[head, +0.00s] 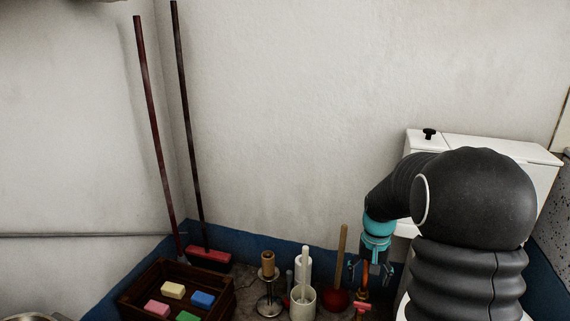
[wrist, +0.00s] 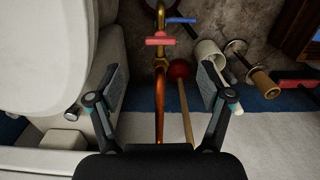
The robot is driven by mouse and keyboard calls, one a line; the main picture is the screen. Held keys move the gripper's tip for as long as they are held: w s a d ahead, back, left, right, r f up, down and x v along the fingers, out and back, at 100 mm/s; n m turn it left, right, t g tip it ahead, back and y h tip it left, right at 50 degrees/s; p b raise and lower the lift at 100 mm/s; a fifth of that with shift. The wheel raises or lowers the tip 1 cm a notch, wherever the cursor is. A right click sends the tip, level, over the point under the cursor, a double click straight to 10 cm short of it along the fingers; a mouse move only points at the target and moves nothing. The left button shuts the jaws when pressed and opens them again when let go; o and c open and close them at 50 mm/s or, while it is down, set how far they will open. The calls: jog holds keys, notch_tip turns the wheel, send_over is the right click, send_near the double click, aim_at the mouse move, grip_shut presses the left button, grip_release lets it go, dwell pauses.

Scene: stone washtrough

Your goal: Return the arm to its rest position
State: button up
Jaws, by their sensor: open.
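My gripper (head: 369,268) hangs low on my bent arm, in front of the white cistern in the head view. In the wrist view my gripper (wrist: 162,80) has its two dark fingers spread wide apart, with nothing held between them. A copper pipe with a red valve handle (wrist: 160,40) shows beyond the gap between the fingers. A plunger (wrist: 187,112) with a red cup lies in line with the gap too. I cannot tell how far either is from the fingertips.
The white cistern (head: 545,172) stands close on the right. A plunger (head: 341,265), a white brush in its holder (head: 303,300) and a paper-roll stand (head: 268,290) are left of my gripper. Further left are a dark crate (head: 130,298) of coloured blocks and two long-handled brooms (head: 154,125).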

jog(key=s+a+r+n+t, duration=0.1)
jog(key=s+a+r+t, duration=0.1)
jog(key=s+r, duration=0.3)
jog(key=s+a+r+n+t+p, duration=0.1)
jog(key=s+a+r, duration=0.4)
jog(key=s, duration=0.6)
jog(key=s+a+r+n+t, duration=0.2)
jog(key=s+a+r, duration=0.2)
jog(key=s+r, duration=0.3)
jog(key=shift+s+a+r+t, duration=0.15)
jog(key=shift+s+a+t, duration=0.05)
jog(key=shift+s+t, duration=0.25)
